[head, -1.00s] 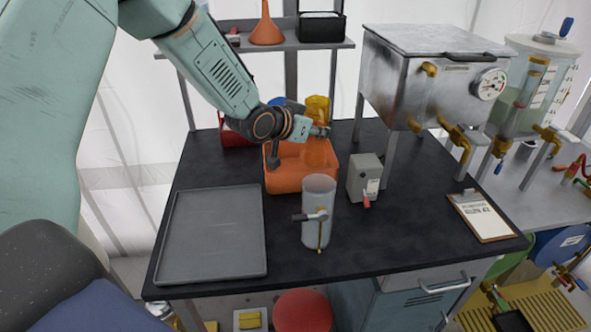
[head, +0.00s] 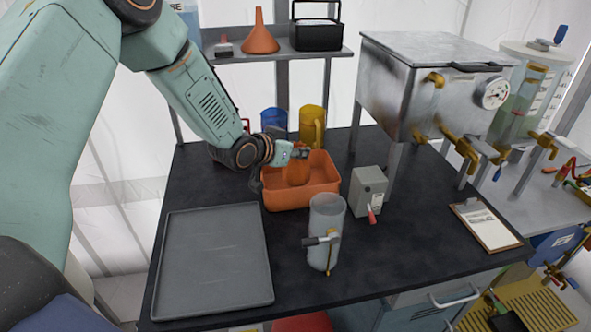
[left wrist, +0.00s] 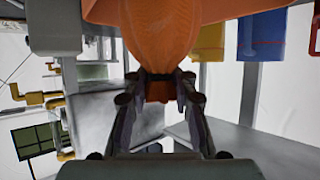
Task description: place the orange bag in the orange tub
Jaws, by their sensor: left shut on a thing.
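The orange tub (head: 322,190) stands on the black table top, left of the grey box. My left gripper (head: 298,154) is over the tub and shut on the orange bag (head: 298,172). The bag hangs down inside the tub's rim; whether it touches the tub floor is hidden. In the left wrist view the bag (left wrist: 160,35) is pinched between the two fingers (left wrist: 160,90), and the orange tub (left wrist: 235,10) fills the area behind it. My right gripper is not in view.
A grey tray (head: 215,258) lies front left. A clear cylinder with a tap (head: 326,230) and a grey box (head: 368,192) stand close to the tub. Blue (head: 274,120) and yellow (head: 312,125) jugs stand behind it. A metal tank (head: 415,85) rises at right.

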